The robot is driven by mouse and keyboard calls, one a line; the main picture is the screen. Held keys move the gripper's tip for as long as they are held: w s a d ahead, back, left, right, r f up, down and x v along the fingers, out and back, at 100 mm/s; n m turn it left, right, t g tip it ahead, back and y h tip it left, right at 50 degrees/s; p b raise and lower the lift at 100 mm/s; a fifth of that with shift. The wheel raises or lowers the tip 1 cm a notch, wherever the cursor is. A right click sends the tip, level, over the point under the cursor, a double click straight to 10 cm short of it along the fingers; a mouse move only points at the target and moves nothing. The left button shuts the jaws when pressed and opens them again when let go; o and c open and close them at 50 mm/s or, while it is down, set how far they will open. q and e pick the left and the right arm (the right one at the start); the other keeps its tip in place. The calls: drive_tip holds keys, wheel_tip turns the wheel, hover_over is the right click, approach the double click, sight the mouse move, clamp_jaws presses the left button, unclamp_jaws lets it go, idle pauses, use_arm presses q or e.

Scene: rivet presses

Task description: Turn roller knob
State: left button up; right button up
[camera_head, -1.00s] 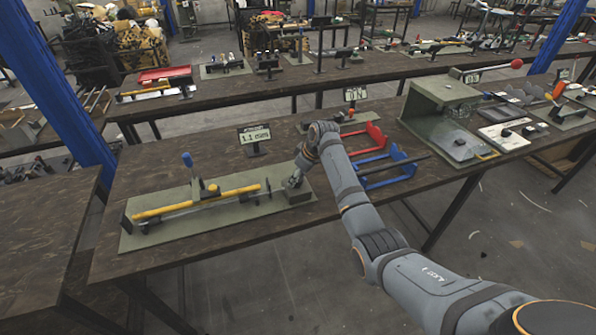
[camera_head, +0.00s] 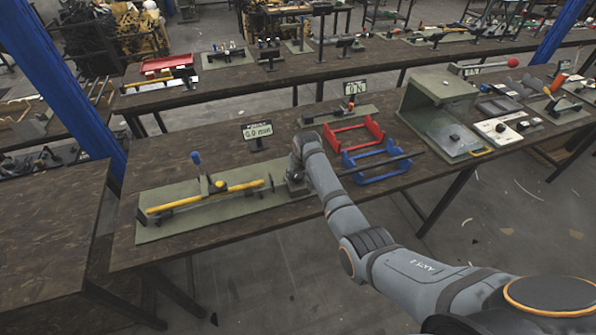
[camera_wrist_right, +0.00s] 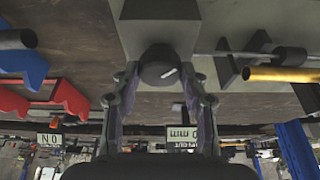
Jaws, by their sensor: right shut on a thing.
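The roller knob shows in the right wrist view as a round dark knob (camera_wrist_right: 160,66) with a white mark on its face. It sits between the two fingers of my right gripper (camera_wrist_right: 160,80), which is shut on it. In the head view my right gripper (camera_head: 296,178) is down at the right end of the green base plate (camera_head: 165,229), and my wrist hides most of the knob there. On this plate lies a yellow bar (camera_head: 205,196) with a blue-topped lever (camera_head: 197,160) standing beside it. A display (camera_head: 257,131) behind it reads 0.0 mm. My left gripper is not in view.
A red bracket frame (camera_head: 353,131) and a blue one (camera_head: 378,158) stand just right of my wrist. A second display (camera_head: 355,89) reads 0 N. A green open housing (camera_head: 440,110) is farther right. The front left tabletop (camera_head: 50,225) is bare.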

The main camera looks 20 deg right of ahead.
idle(0.4)
drive_tip(key=o, duration=1.2)
drive_tip(key=shift+c, duration=0.2)
drive_tip(key=v, duration=1.2)
